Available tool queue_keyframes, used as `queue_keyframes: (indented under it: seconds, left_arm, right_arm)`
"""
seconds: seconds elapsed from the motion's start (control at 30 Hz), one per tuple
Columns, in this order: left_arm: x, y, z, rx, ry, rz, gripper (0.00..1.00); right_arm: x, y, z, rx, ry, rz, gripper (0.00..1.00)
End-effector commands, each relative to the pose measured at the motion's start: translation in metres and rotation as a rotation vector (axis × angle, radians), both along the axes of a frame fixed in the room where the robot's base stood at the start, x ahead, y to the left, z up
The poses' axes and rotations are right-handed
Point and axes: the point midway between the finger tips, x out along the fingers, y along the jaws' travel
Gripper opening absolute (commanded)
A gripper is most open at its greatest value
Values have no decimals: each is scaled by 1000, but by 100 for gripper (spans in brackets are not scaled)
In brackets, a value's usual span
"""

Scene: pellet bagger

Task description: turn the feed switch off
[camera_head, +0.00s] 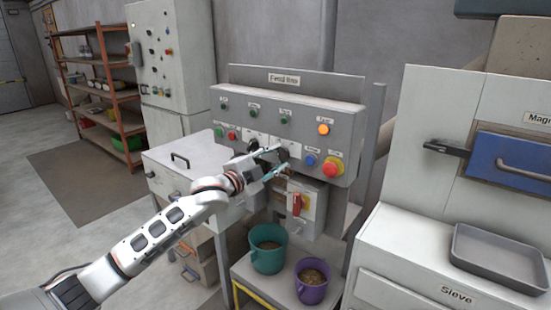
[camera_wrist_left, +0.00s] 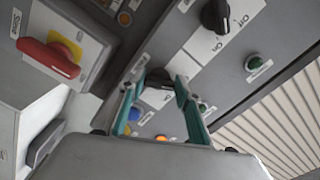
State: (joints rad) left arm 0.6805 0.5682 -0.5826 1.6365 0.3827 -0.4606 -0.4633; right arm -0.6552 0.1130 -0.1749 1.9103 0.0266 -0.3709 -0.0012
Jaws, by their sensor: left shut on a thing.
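A grey sloped control panel (camera_head: 300,112) carries lamps, buttons and black rotary switches. My left gripper (camera_head: 285,158) is at its lower middle, with its teal fingers shut on a black rotary switch. In the left wrist view this black switch (camera_wrist_left: 158,77) sits between the tips of my left gripper (camera_wrist_left: 159,88); its label is mostly hidden and I cannot read which switch it is. A second black switch (camera_wrist_left: 215,16), with "Off" and "On" marks, stands free beside it. My right gripper is not in view.
A red emergency button (camera_head: 333,167) and a blue button (camera_head: 310,160) are right of the gripper. A red-handled switch (camera_head: 297,204) sits below on its own box. Teal (camera_head: 268,262) and purple (camera_head: 312,292) buckets stand lower on a shelf. A grey tray (camera_head: 500,262) is at right.

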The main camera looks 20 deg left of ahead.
Motion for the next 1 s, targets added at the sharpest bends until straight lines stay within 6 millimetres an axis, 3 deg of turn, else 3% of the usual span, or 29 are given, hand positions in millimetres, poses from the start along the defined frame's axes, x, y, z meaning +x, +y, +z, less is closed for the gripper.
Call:
queue_keyframes:
  seconds: [0.7, 0.73, 0.77, 0.8, 1.0]
  left_arm:
    - [0, 0, -1, -73, 28, 0, 12]
    - [0, 0, -1, -73, 28, 0, 38]
    - [0, 0, -1, -73, 28, 0, 46]
    - [0, 0, -1, -73, 28, 0, 50]
    - [0, 0, -1, -72, 28, 0, 50]
  right_arm:
    - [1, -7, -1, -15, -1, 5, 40]
    - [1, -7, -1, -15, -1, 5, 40]
    - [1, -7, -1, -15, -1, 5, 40]
    - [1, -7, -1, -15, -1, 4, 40]
    - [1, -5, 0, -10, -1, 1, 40]
